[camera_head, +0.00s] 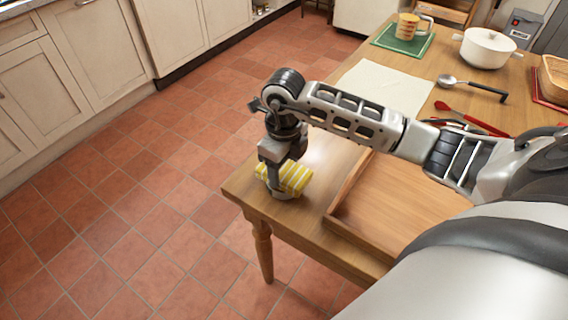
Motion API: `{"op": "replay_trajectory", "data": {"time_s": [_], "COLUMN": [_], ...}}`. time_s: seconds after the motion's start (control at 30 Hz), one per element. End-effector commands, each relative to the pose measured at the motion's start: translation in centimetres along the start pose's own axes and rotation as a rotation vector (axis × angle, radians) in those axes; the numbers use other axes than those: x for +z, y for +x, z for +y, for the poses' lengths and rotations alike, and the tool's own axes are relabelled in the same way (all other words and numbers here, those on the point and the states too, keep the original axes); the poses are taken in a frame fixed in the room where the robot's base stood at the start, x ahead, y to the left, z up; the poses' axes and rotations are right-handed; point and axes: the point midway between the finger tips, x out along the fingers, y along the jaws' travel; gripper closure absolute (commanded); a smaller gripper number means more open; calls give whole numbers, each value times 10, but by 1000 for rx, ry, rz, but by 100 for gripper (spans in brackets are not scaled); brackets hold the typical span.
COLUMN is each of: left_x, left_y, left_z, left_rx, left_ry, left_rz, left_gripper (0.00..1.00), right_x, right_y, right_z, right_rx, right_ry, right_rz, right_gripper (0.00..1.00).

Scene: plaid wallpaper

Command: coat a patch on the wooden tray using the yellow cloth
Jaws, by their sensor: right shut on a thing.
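My right gripper (281,172) points down at the near left corner of the wooden table. It is shut on the yellow cloth (296,179), which has white stripes. The cloth is bunched under the fingers, over or beside a small pale thing that I cannot make out, at the table's left edge. The wooden tray (390,200) lies to the right of the cloth, with a raised rim and a bare brown floor. My right arm hides its far part and right side. My left gripper does not show.
Behind my arm lie a pale cloth or mat (385,88), a ladle (470,87) and red-handled tongs (470,118). A white pot (487,50) and a striped mug (407,27) on a green board (403,42) stand farther back. Left of the table is open tiled floor.

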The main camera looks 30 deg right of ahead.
Motion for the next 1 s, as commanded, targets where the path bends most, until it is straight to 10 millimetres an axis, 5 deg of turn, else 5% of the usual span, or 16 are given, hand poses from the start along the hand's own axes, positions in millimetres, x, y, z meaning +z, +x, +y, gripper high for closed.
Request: {"op": "replay_trajectory", "data": {"time_s": [1.0], "left_x": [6], "left_y": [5], "left_z": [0], "left_rx": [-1], "left_ry": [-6], "left_rz": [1], "left_gripper": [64], "right_x": [0], "right_y": [9], "right_z": [0], "right_rx": [0], "right_ry": [0], "right_rz": [0], "right_gripper": [62]}}
